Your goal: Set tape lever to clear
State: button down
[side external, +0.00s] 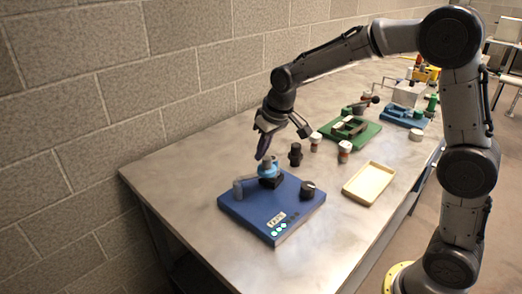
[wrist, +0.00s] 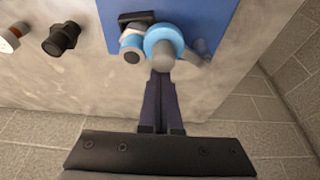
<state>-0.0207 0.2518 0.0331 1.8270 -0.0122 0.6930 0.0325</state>
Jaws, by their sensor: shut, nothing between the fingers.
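A blue board (side external: 272,207) lies on the near end of the table; part of it shows in the wrist view (wrist: 220,15). It carries a light-blue round part (side external: 267,170) with a grey stub, on a black block. The round part also shows in the wrist view (wrist: 153,36). A grey lever-like piece (side external: 238,188) is at the board's left edge; I cannot tell if this is the tape lever. A label (side external: 276,218) and small coloured dots are at the front. My gripper (side external: 262,157) is shut and empty, fingertips close by the round part; in the wrist view the fingers (wrist: 161,82) end just below it. Contact is unclear.
A black knob (side external: 308,188) sits on the board's right. A dark fitting (side external: 295,155) stands behind it. A cream tray (side external: 369,182) lies to the right. A green board (side external: 347,132) and more fixtures are further back. A block wall (side external: 110,80) runs along the left.

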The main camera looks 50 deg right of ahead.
aim_at(265, 170)
jog(key=shift+s+a+m, duration=0.15)
jog(key=shift+s+m, duration=0.2)
jog(key=shift+m, duration=0.15)
jog(key=shift+s+a+m+h, duration=0.3)
jog(key=shift+s+m+h, duration=0.35)
jog(key=shift+m, duration=0.45)
jog(key=m, duration=0.1)
jog(key=s+a+m, duration=0.1)
jog(key=m, duration=0.1)
jog(key=shift+s+a+g+h, duration=0.15)
jog(key=shift+s+g+h, duration=0.15)
jog(key=shift+h, duration=0.05)
jog(key=shift+s+a, duration=0.55)
jog(key=shift+a, duration=0.15)
jog(key=shift+s+a, duration=0.1)
jog(key=shift+f, duration=0.1)
